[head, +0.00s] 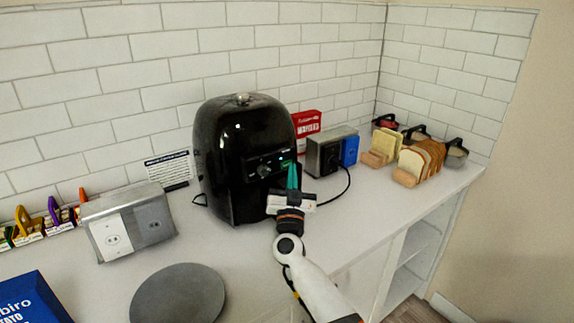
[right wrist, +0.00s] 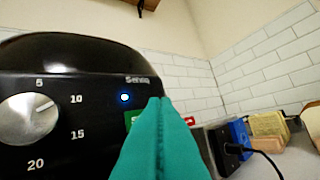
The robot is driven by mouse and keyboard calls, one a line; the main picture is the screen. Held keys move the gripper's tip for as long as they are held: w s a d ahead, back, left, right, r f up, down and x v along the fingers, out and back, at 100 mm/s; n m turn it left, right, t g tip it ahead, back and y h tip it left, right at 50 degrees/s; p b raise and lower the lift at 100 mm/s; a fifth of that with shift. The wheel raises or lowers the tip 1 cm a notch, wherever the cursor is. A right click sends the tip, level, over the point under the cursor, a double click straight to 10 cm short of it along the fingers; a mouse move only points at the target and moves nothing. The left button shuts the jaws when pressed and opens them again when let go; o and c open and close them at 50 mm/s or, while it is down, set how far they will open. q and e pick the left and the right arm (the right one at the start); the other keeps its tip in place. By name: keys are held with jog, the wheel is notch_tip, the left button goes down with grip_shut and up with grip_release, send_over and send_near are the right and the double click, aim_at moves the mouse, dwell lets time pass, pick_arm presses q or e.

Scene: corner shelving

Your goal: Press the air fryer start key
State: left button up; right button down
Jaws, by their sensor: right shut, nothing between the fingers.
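The black air fryer (head: 225,150) stands upright on the counter against the tiled wall, its control panel facing me. In the right wrist view the fingertips (right wrist: 160,101) overlap the key's right part. I cannot tell whether they touch it. My left gripper is out of view.
A metal-and-black box (head: 322,155) with a blue side and cord stands right of the fryer, before a red box (head: 307,122). Bread slices (head: 415,162) stand farther right. A grey outlet box (head: 130,222) and round grey disc (head: 178,295) lie left.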

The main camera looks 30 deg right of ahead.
jog(key=shift+w, duration=0.35)
jog(key=shift+w, duration=0.3)
dwell(0.5)
jog(key=shift+s+p, duration=0.45)
jog(key=shift+p, duration=0.25)
jog(key=shift+s, duration=0.35)
